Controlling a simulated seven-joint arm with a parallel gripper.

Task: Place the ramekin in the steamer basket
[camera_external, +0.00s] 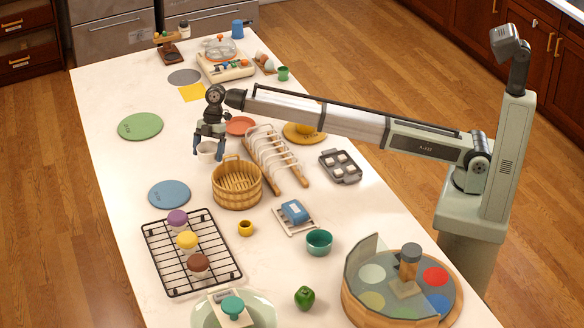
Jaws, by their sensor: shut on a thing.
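The ramekin (206,149) is a small white cup. My gripper (208,153) points down and is shut on it, with the fingers on either side. The steamer basket (238,195) is round, tan and slatted, and stands on the white counter. The gripper and ramekin are just beyond the basket's upper left rim in the picture. The ramekin looks clear of the basket, but I cannot tell its exact height. The basket's visible inside looks empty.
A wooden rack with white wire loops (280,155) stands close right of the basket. A green disc (140,126) lies left. Bare counter separates them.

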